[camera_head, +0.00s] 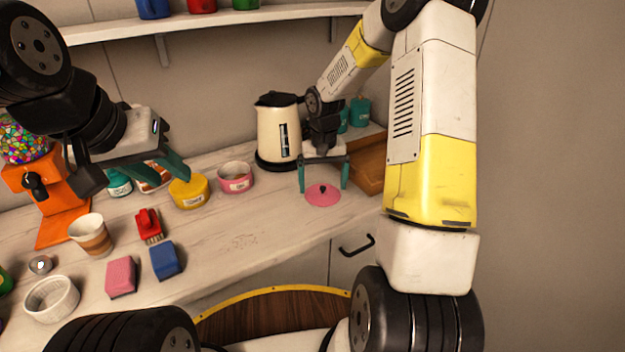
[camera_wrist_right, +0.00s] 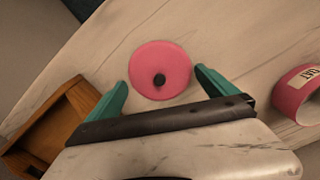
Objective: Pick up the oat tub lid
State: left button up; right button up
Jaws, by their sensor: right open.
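In the right wrist view the pink lid (camera_wrist_right: 160,70) lies just beyond and between the fingertips. My right gripper (camera_head: 323,190) is open and empty, with one teal finger on each side above the lid; the fingers also show in the right wrist view (camera_wrist_right: 160,84). The pink oat tub (camera_head: 235,178) stands open to the left, and its label shows in the right wrist view (camera_wrist_right: 311,76). My left gripper (camera_head: 180,172) hangs near the yellow tub; its opening is unclear.
A cream kettle (camera_head: 279,132) stands behind the lid, and a wooden box (camera_head: 368,170) is close on the right. The yellow tub (camera_head: 188,193), red brush (camera_head: 148,224), sponges and cups are on the left. The front middle counter is clear.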

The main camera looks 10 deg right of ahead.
jog(key=shift+f, duration=0.65)
jog(key=c, duration=1.7)
jog(key=shift+s+f, duration=0.1)
jog(key=shift+s, duration=0.05)
jog(key=shift+c, duration=0.9)
